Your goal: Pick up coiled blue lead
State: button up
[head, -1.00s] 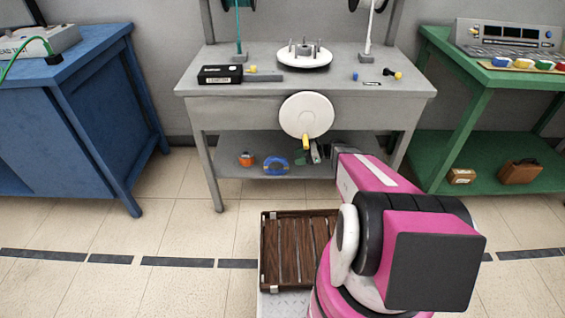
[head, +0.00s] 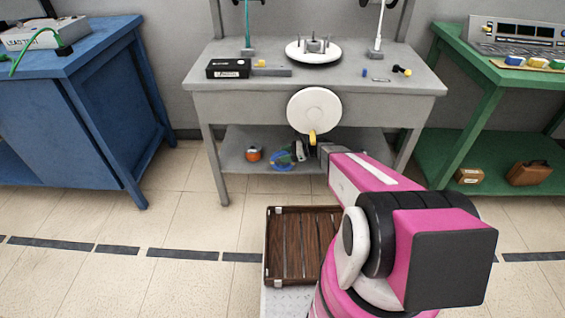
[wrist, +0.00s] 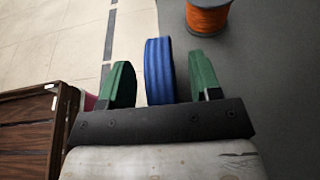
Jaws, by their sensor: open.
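The coiled blue lead (head: 283,162) lies on the lower shelf of the grey bench, partly hidden behind my gripper in the head view. In the wrist view the blue coil (wrist: 159,70) stands between the two green fingers of my gripper (wrist: 160,84). The fingers are open, with a gap to the coil on both sides. My gripper also shows in the head view (head: 298,152), at the shelf. Whether the fingers touch the shelf cannot be told.
An orange spool (head: 254,154) stands on the shelf left of the coil; it also shows in the wrist view (wrist: 207,16). A brown slatted crate (head: 276,262) is near my base.

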jog(key=shift+a+f, duration=0.1)
jog(key=shift+a, duration=0.2)
grip_shut()
